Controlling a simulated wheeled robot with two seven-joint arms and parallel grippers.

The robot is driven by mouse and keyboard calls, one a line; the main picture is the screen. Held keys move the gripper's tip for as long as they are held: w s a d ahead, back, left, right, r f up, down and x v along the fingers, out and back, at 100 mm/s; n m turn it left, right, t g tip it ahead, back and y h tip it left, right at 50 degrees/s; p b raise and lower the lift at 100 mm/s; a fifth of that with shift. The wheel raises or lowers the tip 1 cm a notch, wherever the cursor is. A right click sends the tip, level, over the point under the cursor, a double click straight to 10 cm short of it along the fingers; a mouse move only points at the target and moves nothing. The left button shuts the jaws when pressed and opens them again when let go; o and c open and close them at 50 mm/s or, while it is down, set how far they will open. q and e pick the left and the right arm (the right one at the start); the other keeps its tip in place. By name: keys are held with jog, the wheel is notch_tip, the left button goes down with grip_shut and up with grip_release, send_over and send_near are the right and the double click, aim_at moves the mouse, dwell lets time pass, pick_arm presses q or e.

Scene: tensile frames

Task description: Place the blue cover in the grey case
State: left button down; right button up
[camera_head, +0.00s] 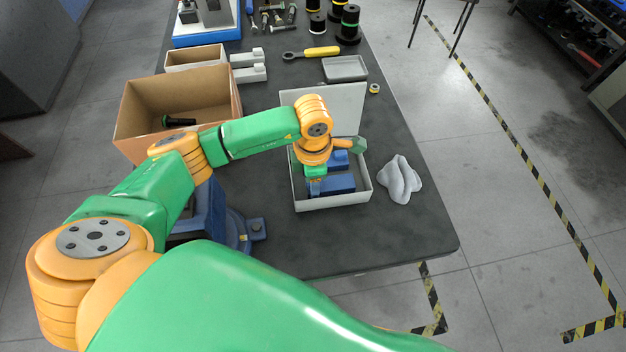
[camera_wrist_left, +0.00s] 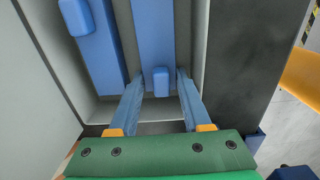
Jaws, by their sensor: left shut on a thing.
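The open grey case (camera_head: 366,190) stands on the dark table with its lid (camera_head: 350,105) raised at the back. Two blue covers are inside it: a front one (camera_head: 340,183) and one behind it (camera_head: 338,160). My left gripper (camera_head: 315,184) reaches down into the case, shut on the front blue cover. In the left wrist view my left gripper's fingers (camera_wrist_left: 160,82) are on both sides of the small knob of this cover (camera_wrist_left: 153,35). The other cover (camera_wrist_left: 105,65) lies alongside, to the left. The underside of the held cover is hidden. My right gripper is not in view.
A white cloth (camera_head: 400,180) lies right of the case. A cardboard box (camera_head: 220,95) with a dark item inside stands to the left. A grey tray (camera_head: 345,68), a yellow-handled wrench (camera_head: 318,51) and black spools (camera_head: 349,25) lie farther back. The table's near right part is clear.

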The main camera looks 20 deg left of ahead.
pick_arm(q)
jog(key=c, duration=0.6)
grip_release()
jog(key=shift+r+p, duration=0.35)
jog(key=shift+p, duration=0.15)
notch_tip(320, 180, up, 12)
jog(key=shift+f+b, duration=0.15)
jog(key=shift+b, duration=0.85)
